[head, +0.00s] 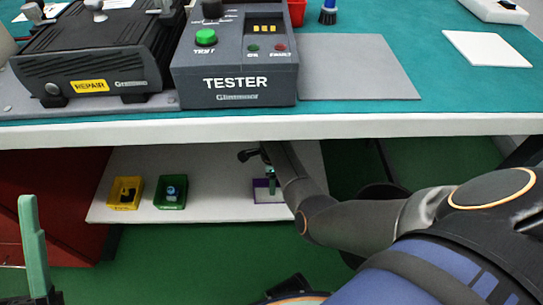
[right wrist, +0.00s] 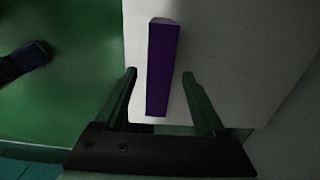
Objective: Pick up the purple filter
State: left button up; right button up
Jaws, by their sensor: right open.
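The purple filter (right wrist: 162,66) is a narrow, dark purple block on the white lower shelf. In the right wrist view its near end appears between my right gripper's fingers and its far end reaches beyond the fingertips. My right gripper (right wrist: 159,73) is open, one finger on each side, with a gap to the block; I cannot tell how far above the shelf the fingers are. In the head view the filter (head: 262,184) is partly hidden by my right gripper (head: 271,179). A green finger of my left gripper (head: 30,222) shows at the lower left, away from the shelf.
A yellow bin (head: 124,206) and a green bin (head: 160,205) stand left on the lower shelf (head: 218,207). The workbench edge (head: 250,130) overhangs it, carrying the tester (head: 238,84) and a repair unit (head: 90,62). A red cabinet (head: 45,200) borders the shelf's left.

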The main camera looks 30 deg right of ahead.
notch_tip(320, 180, down, 5)
jog(key=b, duration=0.5)
jog(key=shift+a, duration=0.1)
jog(key=shift+r, duration=0.15)
jog(key=shift+c, duration=0.4)
grip_shut()
